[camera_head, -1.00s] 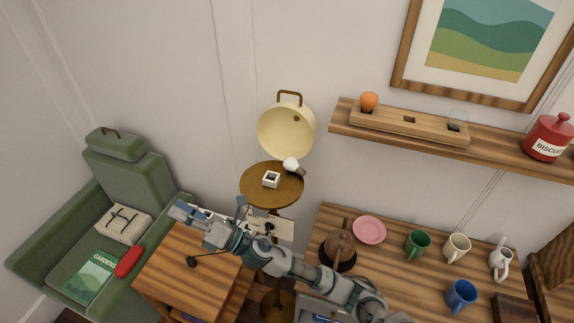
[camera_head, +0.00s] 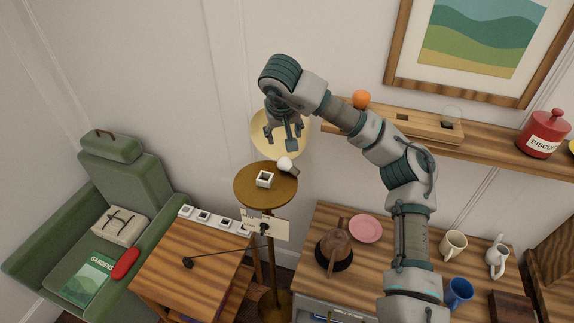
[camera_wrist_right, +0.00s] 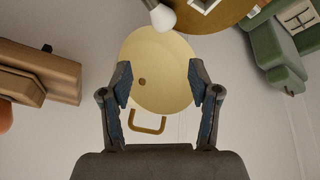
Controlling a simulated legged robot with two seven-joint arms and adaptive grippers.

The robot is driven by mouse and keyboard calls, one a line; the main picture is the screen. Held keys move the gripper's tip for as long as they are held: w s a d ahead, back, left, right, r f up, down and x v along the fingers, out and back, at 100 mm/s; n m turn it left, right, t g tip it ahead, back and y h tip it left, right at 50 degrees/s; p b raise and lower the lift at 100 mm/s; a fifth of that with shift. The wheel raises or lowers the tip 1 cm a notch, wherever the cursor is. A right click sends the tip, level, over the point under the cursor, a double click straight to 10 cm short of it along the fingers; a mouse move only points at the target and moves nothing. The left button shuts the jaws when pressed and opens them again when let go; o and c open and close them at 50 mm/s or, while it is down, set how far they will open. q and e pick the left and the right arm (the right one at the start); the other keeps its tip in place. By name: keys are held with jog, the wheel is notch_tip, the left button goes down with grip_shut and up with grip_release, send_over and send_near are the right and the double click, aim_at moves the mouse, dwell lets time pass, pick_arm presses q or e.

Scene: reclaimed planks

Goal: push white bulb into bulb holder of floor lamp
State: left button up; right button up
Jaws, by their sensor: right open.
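The white bulb (camera_head: 287,164) lies on the back right part of the floor lamp's round wooden tray (camera_head: 248,197); it also shows at the top of the right wrist view (camera_wrist_right: 162,17). A small white square holder (camera_head: 265,179) with a dark opening stands on that tray, left of the bulb. The lamp's cream shade (camera_head: 262,140) is behind the tray, partly covered by my gripper; its bowl (camera_wrist_right: 165,85) shows between my fingers in the wrist view. My right gripper (camera_head: 284,143) is open and empty, above the bulb in the picture. My left gripper is not in view.
A side table (camera_head: 190,258) with a row of white sockets (camera_head: 204,216) stands lower left. Mugs, a pink plate (camera_head: 366,229) and a brown pot crowd the right-hand table.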

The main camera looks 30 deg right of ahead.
send_near(284, 160)
jog(key=w+d+f, duration=0.1)
jog(key=x, duration=0.2)
jog(key=a+x, duration=0.1)
jog(key=x, duration=0.1)
jog(key=shift+w+d+f, duration=0.15)
jog(key=shift+w+f, duration=0.05)
jog(key=shift+f, duration=0.35)
jog(key=x, duration=0.5)
jog(key=shift+s+d+p, duration=0.25)
jog(key=shift+s+p, duration=0.05)
jog(key=shift+p, duration=0.05)
jog(key=shift+w+d+f, duration=0.1)
jog(key=shift+d+f, duration=0.05)
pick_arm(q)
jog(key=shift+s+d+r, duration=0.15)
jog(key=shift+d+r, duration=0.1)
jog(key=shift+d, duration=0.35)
pick_arm(e)
jog(key=shift+a, duration=0.35)
jog(key=c, duration=0.7)
jog(key=shift+c, duration=1.3)
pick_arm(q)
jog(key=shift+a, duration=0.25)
